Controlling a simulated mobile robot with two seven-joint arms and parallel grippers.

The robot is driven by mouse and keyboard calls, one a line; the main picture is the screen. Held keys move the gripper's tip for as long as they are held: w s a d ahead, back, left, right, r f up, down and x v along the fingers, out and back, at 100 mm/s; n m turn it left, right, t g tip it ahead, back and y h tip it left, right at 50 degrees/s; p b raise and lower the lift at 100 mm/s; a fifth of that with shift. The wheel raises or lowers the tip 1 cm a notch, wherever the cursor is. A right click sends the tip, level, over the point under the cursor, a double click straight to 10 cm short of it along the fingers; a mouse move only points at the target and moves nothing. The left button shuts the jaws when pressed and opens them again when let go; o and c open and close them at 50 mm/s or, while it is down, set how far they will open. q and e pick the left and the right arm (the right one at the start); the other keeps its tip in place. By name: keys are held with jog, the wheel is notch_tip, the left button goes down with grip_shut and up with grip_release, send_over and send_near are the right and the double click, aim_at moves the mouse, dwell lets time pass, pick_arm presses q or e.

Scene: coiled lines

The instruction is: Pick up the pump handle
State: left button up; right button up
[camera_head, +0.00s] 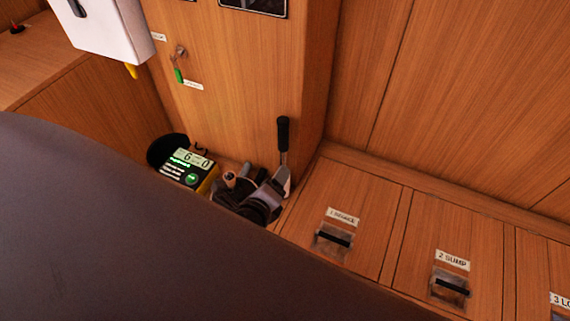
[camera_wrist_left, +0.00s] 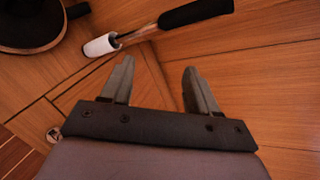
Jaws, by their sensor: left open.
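The pump handle has a black grip, a metal shaft and a white end piece. In the head view the pump handle (camera_head: 283,134) stands up against the wooden corner, its lower end close to my left gripper. In the left wrist view the pump handle (camera_wrist_left: 197,12) lies across the top, beyond the fingertips and not between them. My left gripper (camera_wrist_left: 158,66) is open and empty, its two grey fingers pointing toward the handle. In the head view my large dark arm covers the lower left and partly hides the area around the gripper. My right gripper is not in view.
A device with a lit green display (camera_head: 190,162) sits left of my gripper. Wooden lockers with labelled latches (camera_head: 334,237) (camera_head: 451,285) run along the right. A white box (camera_head: 105,28) hangs at upper left. A round black object (camera_wrist_left: 30,22) shows at upper left in the wrist view.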

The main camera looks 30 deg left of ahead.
aim_at(282, 131)
pick_arm(q)
jog(key=w+r+m+t+y+b, duration=0.1)
jog(key=w+m, duration=0.1)
jog(key=m, duration=0.1)
jog(key=w+a+r+m+t+b, duration=0.1)
jog(key=w+r+m, duration=0.1)
jog(key=m, duration=0.1)
jog(key=w+r+m+t+y+b, duration=0.1)
jog(key=w+m+t, duration=0.1)
jog(key=m, duration=0.2)
jog(key=shift+w+a+r+y, duration=0.25)
jog(key=shift+w+a+y, duration=0.05)
jog(key=shift+a, duration=0.05)
jog(key=shift+a+b+x, duration=0.25)
jog(key=shift+x, duration=1.45)
jog(key=shift+a+b+x, duration=0.2)
jog(key=shift+b+x, duration=0.05)
jog(key=shift+x, duration=1.45)
jog(key=shift+s+f, duration=0.1)
grip_shut()
